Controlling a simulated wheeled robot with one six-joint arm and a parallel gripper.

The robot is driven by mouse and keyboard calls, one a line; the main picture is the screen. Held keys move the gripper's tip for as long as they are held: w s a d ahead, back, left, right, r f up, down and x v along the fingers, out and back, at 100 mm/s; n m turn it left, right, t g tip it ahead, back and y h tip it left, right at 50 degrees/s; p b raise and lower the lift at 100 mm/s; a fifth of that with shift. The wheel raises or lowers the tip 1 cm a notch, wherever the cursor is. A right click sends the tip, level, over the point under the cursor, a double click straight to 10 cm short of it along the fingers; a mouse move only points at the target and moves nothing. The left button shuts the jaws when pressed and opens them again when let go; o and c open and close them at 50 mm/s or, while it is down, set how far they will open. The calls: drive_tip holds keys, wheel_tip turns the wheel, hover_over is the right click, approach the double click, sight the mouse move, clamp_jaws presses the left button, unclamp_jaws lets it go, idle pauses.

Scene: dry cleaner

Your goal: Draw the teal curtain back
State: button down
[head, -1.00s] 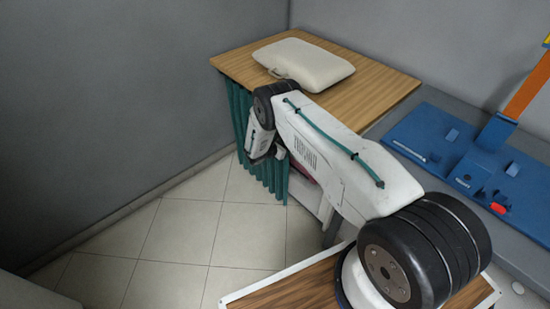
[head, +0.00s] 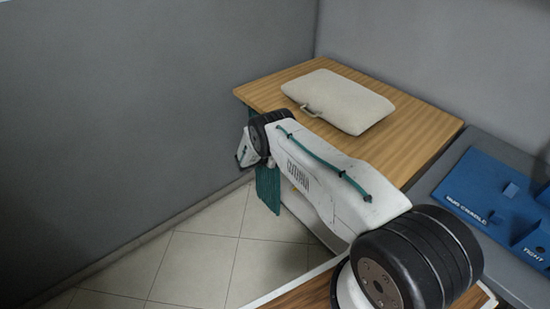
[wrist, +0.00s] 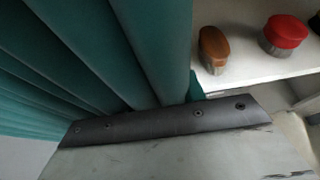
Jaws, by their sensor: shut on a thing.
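The teal curtain (head: 267,188) hangs below the front edge of the wooden-topped table (head: 420,150). It is bunched into a narrow strip near the table's left end, partly behind my arm. My gripper (head: 244,154) is at the curtain, just below the table's left corner, and its fingertips are hard to see in the head view. In the wrist view the curtain (wrist: 80,60) fills the left and middle in deep vertical folds. My gripper (wrist: 165,118) is shut on the curtain there, and the pinched cloth itself is mostly hidden.
Right of the curtain, the wrist view shows an uncovered pale shelf (wrist: 265,68) with a brown-topped brush (wrist: 213,45) and a red-topped object (wrist: 286,35). A cream case (head: 345,102) lies on the table. A grey wall (head: 150,100) stands close on the left.

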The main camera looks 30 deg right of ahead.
drive_tip(key=shift+w+d, duration=0.15)
drive_tip(key=shift+d, duration=0.1)
drive_tip(key=c, duration=0.8)
unclamp_jaws()
drive_tip(key=shift+c, duration=0.2)
drive_tip(key=v, duration=0.8)
drive_tip(key=shift+a, duration=0.15)
drive_tip(key=shift+w+f, duration=0.1)
